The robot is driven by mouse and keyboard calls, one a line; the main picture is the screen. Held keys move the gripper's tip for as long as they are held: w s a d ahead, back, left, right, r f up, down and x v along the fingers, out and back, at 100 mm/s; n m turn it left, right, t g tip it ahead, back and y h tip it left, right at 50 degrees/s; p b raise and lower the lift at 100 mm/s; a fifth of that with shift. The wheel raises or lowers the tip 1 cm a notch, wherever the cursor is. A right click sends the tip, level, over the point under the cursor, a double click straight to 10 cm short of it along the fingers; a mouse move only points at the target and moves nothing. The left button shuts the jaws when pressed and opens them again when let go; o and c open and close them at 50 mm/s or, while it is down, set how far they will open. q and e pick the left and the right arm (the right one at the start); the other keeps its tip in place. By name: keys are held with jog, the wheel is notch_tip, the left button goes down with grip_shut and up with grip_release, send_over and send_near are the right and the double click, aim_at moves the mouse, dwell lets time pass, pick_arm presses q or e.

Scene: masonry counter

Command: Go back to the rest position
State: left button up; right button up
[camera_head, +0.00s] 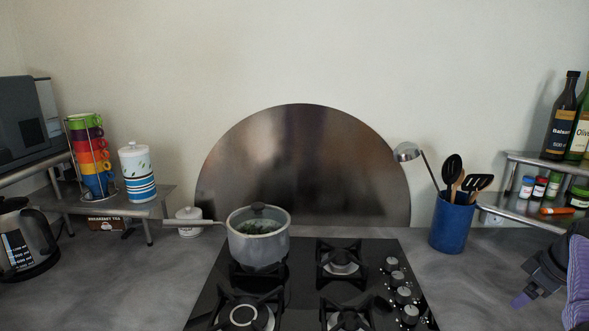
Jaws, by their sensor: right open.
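My right gripper (530,287) is at the right edge of the head view, dark with purple parts. It is open and hangs over the grey counter at the right, apart from the other objects. I see nothing between its fingers. My left gripper is not in view.
A lidded pot (258,243) stands on the back-left burner of the black hob (300,262), handle pointing left. A blue utensil holder (452,225) stands right of the hob. A kettle (25,240) and shelf with cups (90,150) are left. Bottles (562,115) stand on the right shelf.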

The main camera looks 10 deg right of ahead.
jog(key=s+d+r+m+h, duration=0.1)
jog(key=s+d+r, duration=0.2)
jog(key=s+d, duration=0.2)
jog(key=s+d+f+m+g+h, duration=0.1)
jog(key=s+d+f+g+h, duration=0.5)
jog(key=f, duration=0.5)
jog(key=s+a+f+n+t+h, duration=0.25)
jog(key=s+f+n+t, duration=0.2)
jog(key=s+f, duration=0.95)
jog(key=s+a+f+m+g+y, duration=0.1)
jog(key=s+a+f+y, duration=0.2)
jog(key=a+f, duration=0.6)
jog(key=s+a+f+g+y, duration=0.1)
jog(key=s+a+f+y, duration=0.4)
jog(key=a, duration=0.7)
jog(key=a+f+m+y+b, duration=0.1)
jog(key=a+f, duration=0.3)
jog(key=a, duration=0.7)
jog(key=a+f+m+y+b, duration=0.1)
jog(key=a+f, duration=0.4)
jog(key=a, duration=0.7)
jog(key=shift+s+a+f+b, duration=0.3)
jog(key=shift+s+b, duration=0.15)
jog(key=shift+b, duration=0.35)
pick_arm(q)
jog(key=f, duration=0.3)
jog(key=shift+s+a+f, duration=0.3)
pick_arm(e)
grip_shut()
